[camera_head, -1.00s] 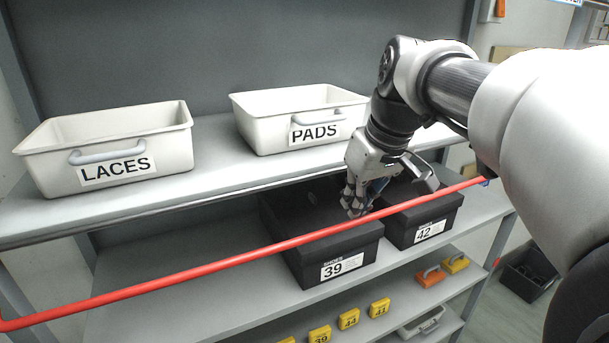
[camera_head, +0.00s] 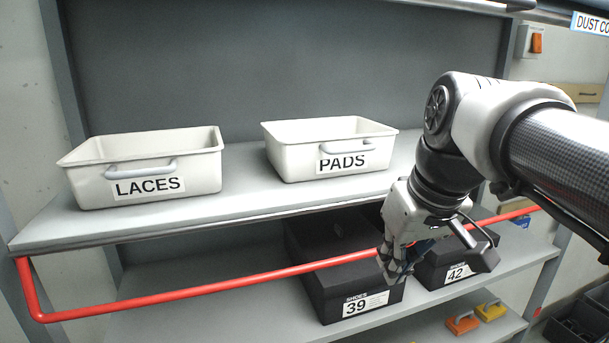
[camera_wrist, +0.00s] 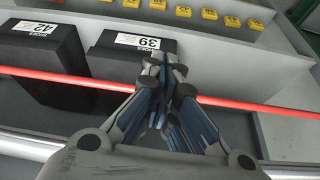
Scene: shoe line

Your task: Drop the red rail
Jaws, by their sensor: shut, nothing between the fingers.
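The red rail (camera_head: 210,287) runs across the front of the shelving, below the edge of the upper shelf, with a bent end at the left. It also crosses the wrist view (camera_wrist: 60,77), passing at my fingers. My gripper (camera_head: 392,280) is shut and points down at the rail, near the black box labelled 39 (camera_head: 330,301). In the wrist view the closed fingertips (camera_wrist: 163,65) overlap the rail's line, with no rail between them. I cannot tell whether they touch it. The part of the rail behind the fingers is hidden.
White bins labelled LACES (camera_head: 200,170) and PADS (camera_head: 292,155) stand on the upper shelf (camera_head: 250,200). A black box labelled 42 (camera_head: 440,275) is right of box 39 on the lower shelf. Orange and yellow blocks (camera_wrist: 208,14) lie below. The space left of box 39 is free.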

